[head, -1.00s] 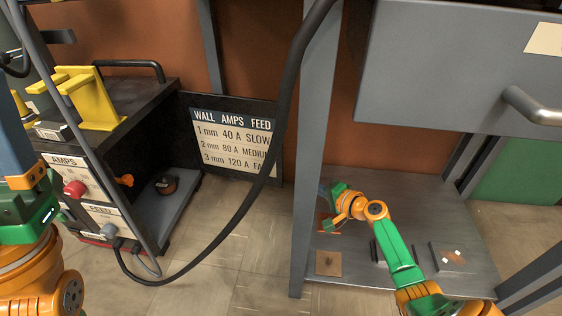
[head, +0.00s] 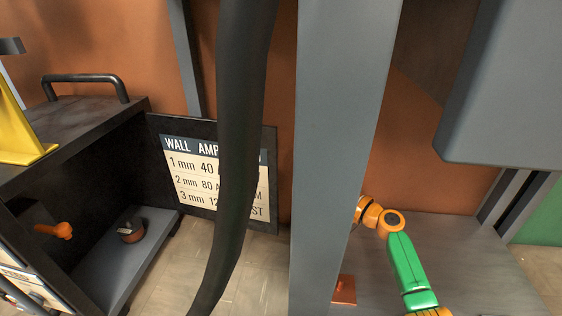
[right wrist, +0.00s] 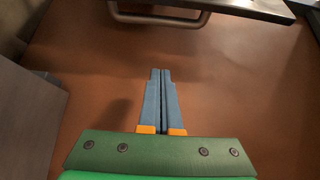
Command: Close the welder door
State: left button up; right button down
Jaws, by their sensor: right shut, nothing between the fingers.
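The welder (head: 90,135) is a dark box with an open compartment at the left of the head view. Its door (head: 273,150) stands swung open to the right of the compartment. A chart (head: 188,170) headed "WALL AMPS FEED" is on the door's face. A thick black cable hides part of it. My right arm reaches in at the lower right, but its gripper is hidden behind a grey post in the head view. In the right wrist view my right gripper (right wrist: 160,72) is shut and empty, before a brown-orange surface. My left gripper is not in view.
The black cable (head: 235,150) hangs in front of the door. The grey post (head: 340,130) stands between the door and my right arm. A grey box (head: 500,100) is at the upper right. A bar handle (right wrist: 160,18) shows at the top of the right wrist view.

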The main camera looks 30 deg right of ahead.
jog(key=b+x, duration=0.7)
jog(key=x, duration=0.3)
jog(key=shift+s+a+p, duration=0.4)
jog(key=shift+s+a, duration=0.15)
jog(key=shift+a, duration=0.25)
jog(key=shift+s+a+p, duration=0.4)
jog(key=shift+s+a, duration=0.15)
jog(key=shift+a, duration=0.2)
